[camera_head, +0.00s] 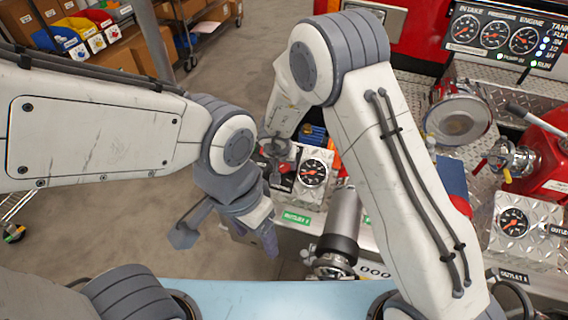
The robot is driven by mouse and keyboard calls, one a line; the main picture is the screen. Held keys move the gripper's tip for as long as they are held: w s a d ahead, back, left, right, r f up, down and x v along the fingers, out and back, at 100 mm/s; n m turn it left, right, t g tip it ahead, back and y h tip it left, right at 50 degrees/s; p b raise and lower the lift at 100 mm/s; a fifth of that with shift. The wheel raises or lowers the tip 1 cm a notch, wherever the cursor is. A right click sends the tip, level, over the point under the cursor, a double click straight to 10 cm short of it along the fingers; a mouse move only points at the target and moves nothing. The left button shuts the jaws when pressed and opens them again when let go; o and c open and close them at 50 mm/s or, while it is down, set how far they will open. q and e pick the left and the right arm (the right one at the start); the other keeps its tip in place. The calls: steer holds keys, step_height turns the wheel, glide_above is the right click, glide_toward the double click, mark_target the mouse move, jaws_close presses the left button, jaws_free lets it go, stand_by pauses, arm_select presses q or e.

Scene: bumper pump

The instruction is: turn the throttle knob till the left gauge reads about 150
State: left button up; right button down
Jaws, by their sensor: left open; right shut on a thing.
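My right gripper (275,152) is at a dark panel left of the left gauge, shut on a red knob (284,167), which I take to be the throttle knob. The gripper and arm hide part of it. The left gauge (313,172) has a black face on a diamond-plate mount above a green outlet label; its needle is too small to read exactly. My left gripper (228,238) is open and empty, lower and to the left of the panel, over the floor and apart from the knob.
A similar gauge (513,222) sits at the right. A three-gauge panel (495,35) marked intake and engine is at the top right. A metal outlet pipe (342,225) juts toward me below the left gauge. My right arm crosses the middle. Shelves with bins (85,30) stand at the back left.

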steer(key=shift+m, duration=1)
steer(key=m, duration=0.2)
steer(key=shift+d+f+m+t+y+b, duration=0.1)
steer(key=shift+f+m+t+y+b, duration=0.05)
steer(key=shift+m+t+y+b, duration=0.15)
steer(key=m+b, duration=0.2)
steer(key=m, duration=0.1)
steer(key=shift+s+m, duration=0.1)
steer(key=shift+m, duration=0.2)
steer(key=m+t+b, duration=0.1)
steer(key=m+b, duration=0.2)
steer(key=m, duration=0.1)
steer(key=shift+f+b, duration=0.1)
steer(key=shift+b, duration=0.2)
steer(key=m+b, duration=0.2)
steer(key=m, duration=0.2)
steer(key=shift+t, duration=0.3)
steer(key=m+b, duration=0.2)
steer(key=m, duration=0.1)
steer(key=shift+s+m, duration=0.1)
steer(key=shift+m, duration=0.2)
steer(key=m+b, duration=0.2)
steer(key=m, duration=0.1)
steer(key=shift+m+t, duration=0.3)
steer(key=shift+t, duration=0.1)
steer(key=shift+m+h+b, duration=0.4)
steer(key=shift+m+b, duration=0.25)
steer(key=shift+m, duration=0.95)
